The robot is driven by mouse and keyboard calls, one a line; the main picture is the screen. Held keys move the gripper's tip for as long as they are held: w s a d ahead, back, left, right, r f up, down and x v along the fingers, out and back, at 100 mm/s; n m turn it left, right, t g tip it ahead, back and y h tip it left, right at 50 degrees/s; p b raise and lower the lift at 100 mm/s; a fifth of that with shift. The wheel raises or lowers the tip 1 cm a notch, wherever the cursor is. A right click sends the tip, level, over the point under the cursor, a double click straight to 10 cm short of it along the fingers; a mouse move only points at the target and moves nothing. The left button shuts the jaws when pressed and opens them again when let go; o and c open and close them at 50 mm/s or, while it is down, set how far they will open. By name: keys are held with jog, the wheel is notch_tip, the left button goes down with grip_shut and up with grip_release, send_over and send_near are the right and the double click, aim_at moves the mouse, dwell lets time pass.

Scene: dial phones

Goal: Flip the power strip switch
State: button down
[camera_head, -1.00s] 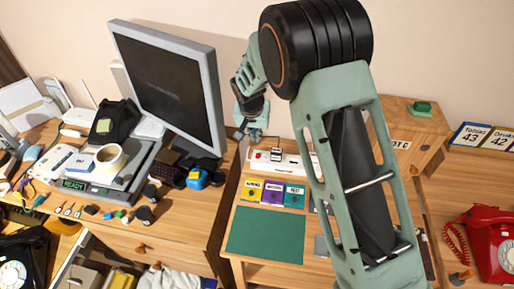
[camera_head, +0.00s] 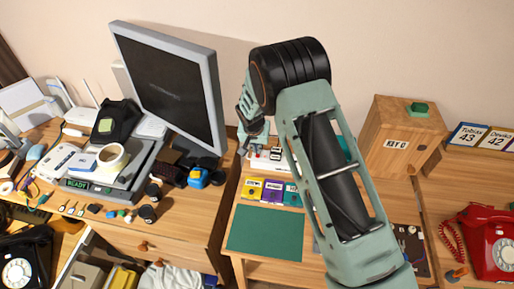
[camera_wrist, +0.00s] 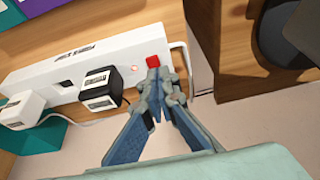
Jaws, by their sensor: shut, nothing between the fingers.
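The white power strip (camera_wrist: 125,49) runs across the upper left of the wrist view. Its red switch (camera_wrist: 153,61) is at the strip's right end, near the power cord. A black plug (camera_wrist: 101,89) and a white plug (camera_wrist: 22,109) sit in its sockets. My gripper (camera_wrist: 160,76) is shut and empty. Its fingertips are right at the near edge of the red switch; I cannot tell whether they touch it. In the head view, the strip (camera_head: 262,164) lies at the back of the desk, partly hidden by my arm.
A monitor (camera_head: 168,85) stands left of the strip. Coloured cards (camera_head: 271,190) and a green mat (camera_head: 265,232) lie in front of it. A wooden key box (camera_head: 400,140) stands to the right, with a red phone (camera_head: 490,240) beyond. The wall is close behind.

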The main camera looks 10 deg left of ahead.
jog(key=shift+w+f+b, duration=0.2)
jog(key=shift+f+b, duration=0.35)
jog(key=shift+b, duration=0.65)
jog(key=shift+r, duration=0.2)
jog(key=shift+s, duration=0.9)
